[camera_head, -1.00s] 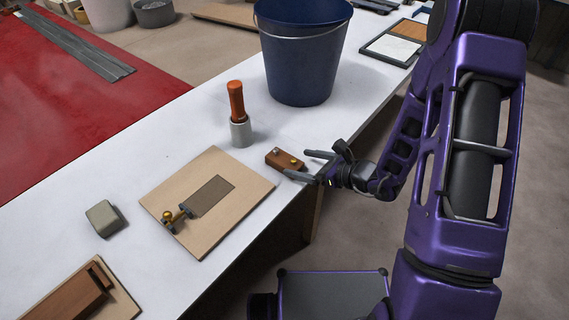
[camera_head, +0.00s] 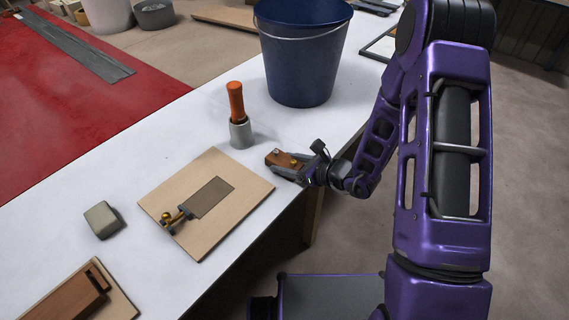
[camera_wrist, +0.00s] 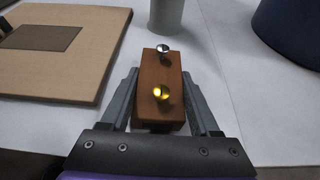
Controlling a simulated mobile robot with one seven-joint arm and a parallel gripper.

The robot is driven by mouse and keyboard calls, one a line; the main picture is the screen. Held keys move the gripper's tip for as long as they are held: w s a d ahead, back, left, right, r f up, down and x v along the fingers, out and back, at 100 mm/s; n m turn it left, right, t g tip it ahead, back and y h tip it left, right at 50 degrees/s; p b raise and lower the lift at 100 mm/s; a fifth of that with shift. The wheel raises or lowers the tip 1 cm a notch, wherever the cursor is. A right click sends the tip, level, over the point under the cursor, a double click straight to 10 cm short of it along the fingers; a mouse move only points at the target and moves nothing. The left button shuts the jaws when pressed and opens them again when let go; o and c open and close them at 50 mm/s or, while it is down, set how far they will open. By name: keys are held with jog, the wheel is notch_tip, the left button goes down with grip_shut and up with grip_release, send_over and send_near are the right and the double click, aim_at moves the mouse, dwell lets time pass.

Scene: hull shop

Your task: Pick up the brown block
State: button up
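The brown block (camera_head: 279,158) lies on the white bench near its front edge. It has a silver knob and a gold knob on top, clear in the wrist view, where the block (camera_wrist: 151,110) sits in the middle. My gripper (camera_head: 287,164) is low at the bench top with its fingers along both sides of the block. In the wrist view my gripper (camera_wrist: 161,76) is open, with the fingers straddling the block and a narrow gap seeming to show at the sides. The block rests on the bench; its near end is partly hidden by the gripper body.
A grey cylinder with an orange handle (camera_head: 237,102) stands just behind the block. A dark blue bucket (camera_head: 302,60) stands farther back. A wooden board (camera_head: 165,192) with a dark patch lies left of the block. A grey block (camera_head: 102,220) lies farther left.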

aim_at(287, 161)
jog(key=c, duration=0.8)
jog(key=shift+r, duration=0.1)
jog(key=shift+r, duration=0.3)
notch_tip(287, 161, up, 9)
jog(key=shift+d+f+p, duration=0.15)
jog(key=shift+f+p, duration=0.05)
jog(key=shift+p, duration=0.95)
jog(key=s+d+r+m+t+h+p, duration=0.1)
jog(key=d+r+m+t+h+p, duration=0.2)
jog(key=d, duration=1)
jog(key=shift+s+d+m+t+h+p, duration=0.35)
jog(key=shift+m+h+p, duration=0.25)
jog(key=shift+m, duration=0.3)
